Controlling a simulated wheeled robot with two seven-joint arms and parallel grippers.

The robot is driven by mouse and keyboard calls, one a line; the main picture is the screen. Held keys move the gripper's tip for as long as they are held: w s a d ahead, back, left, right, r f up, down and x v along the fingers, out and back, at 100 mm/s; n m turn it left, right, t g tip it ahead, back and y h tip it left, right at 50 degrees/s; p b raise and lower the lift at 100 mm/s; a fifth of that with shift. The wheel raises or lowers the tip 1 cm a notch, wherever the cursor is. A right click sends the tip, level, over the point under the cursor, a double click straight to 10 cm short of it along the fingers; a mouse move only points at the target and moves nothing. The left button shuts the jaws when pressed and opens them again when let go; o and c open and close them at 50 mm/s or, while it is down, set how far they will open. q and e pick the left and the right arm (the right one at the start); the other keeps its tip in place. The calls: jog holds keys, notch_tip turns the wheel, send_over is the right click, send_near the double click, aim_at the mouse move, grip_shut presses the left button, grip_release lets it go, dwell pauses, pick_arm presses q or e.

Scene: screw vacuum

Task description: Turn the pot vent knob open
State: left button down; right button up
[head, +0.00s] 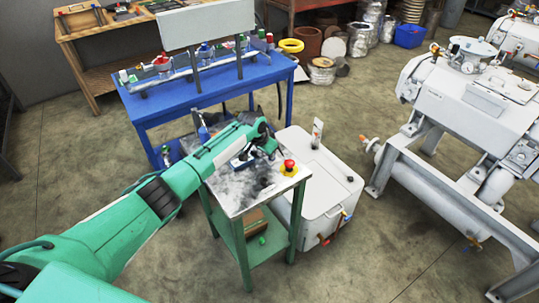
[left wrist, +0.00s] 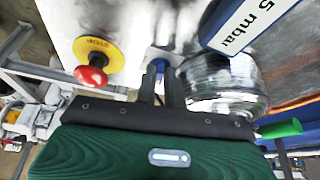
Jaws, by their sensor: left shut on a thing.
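My left gripper (head: 262,153) is over the grey top of the small green table (head: 235,199). In the left wrist view, its two dark fingers (left wrist: 164,74) are close together around a small blue part (left wrist: 167,56). This blue part appears to be the pot vent knob, mounted by a pale plate. The fingers hide most of it, and I cannot tell its turned angle. In the head view the gripper hides the knob. My right gripper is in neither view.
A red stop button on a yellow base (head: 289,167) sits near the gripper; it also shows in the left wrist view (left wrist: 92,75). A shiny round metal body (left wrist: 228,85) is close beside the fingers. A white chest (head: 318,180) adjoins the table. A blue bench (head: 214,88) stands behind.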

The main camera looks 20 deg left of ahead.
pick_arm(q)
jog(key=shift+s+a+f+m+g+h+b, duration=0.15)
jog(key=shift+f+m+b, duration=0.1)
jog(key=shift+m, duration=0.25)
jog(key=shift+w+d+f+m+g+h+b, duration=0.15)
jog(key=shift+m+b, duration=0.1)
jog(key=shift+m, duration=0.25)
jog(key=shift+s+a, duration=0.1)
jog(key=c, duration=1.6)
grip_release()
jog(key=shift+s, duration=0.1)
jog(key=shift+o, duration=0.8)
jog(key=shift+r, duration=0.15)
jog(key=shift+r, duration=0.25)
